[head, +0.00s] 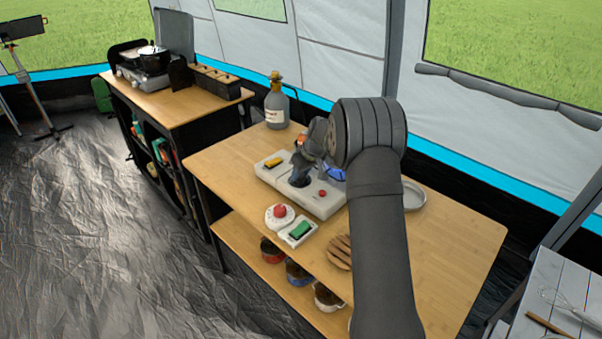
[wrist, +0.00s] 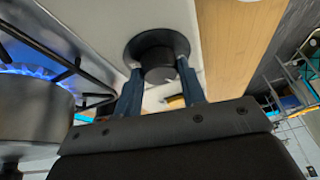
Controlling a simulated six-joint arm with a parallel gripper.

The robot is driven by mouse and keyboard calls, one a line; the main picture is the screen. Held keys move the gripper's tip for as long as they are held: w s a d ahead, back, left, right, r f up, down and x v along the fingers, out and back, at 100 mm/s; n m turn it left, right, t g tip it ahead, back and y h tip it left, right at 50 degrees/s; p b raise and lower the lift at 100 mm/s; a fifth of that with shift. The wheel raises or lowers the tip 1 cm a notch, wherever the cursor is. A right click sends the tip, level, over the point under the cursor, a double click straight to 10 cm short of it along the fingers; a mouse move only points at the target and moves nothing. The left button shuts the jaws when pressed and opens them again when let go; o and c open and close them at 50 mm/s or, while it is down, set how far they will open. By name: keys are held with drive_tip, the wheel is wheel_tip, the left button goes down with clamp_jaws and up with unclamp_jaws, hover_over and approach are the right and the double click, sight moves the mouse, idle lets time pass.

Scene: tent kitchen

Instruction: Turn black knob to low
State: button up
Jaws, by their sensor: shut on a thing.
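The black knob (wrist: 157,52) is round, with a wide dark base, on a pale panel in the wrist view. My gripper (wrist: 158,73) has its two fingers on either side of the knob and is shut on it. In the head view the pale panel (head: 325,206) lies on the wooden table, and my gripper (head: 299,176) reaches down to it. The knob's pointer and any low mark cannot be made out. A blue flame (wrist: 28,70) burns under a metal pot (wrist: 32,108) in the wrist view.
A yellow switch (head: 273,162) and a red button (head: 322,193) are on the panel. A red-topped button (head: 280,211) and a green switch (head: 300,230) stand in front. The table's right side (head: 455,240) is clear.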

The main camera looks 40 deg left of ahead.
drive_tip(key=n+g, duration=0.1)
drive_tip(key=n, duration=0.2)
drive_tip(key=n+g, duration=0.1)
drive_tip(key=n, duration=0.2)
drive_tip(key=shift+w+g+h, duration=0.15)
drive_tip(key=shift+g+h, duration=0.15)
drive_tip(key=shift+h, duration=0.1)
drive_tip(key=shift+n, duration=0.4)
drive_tip(key=o, duration=1)
drive_tip(key=shift+r, duration=0.1)
drive_tip(key=v, duration=1.7)
drive_tip(key=shift+r, duration=0.1)
drive_tip(key=x, duration=1.7)
drive_tip(key=shift+f, duration=0.2)
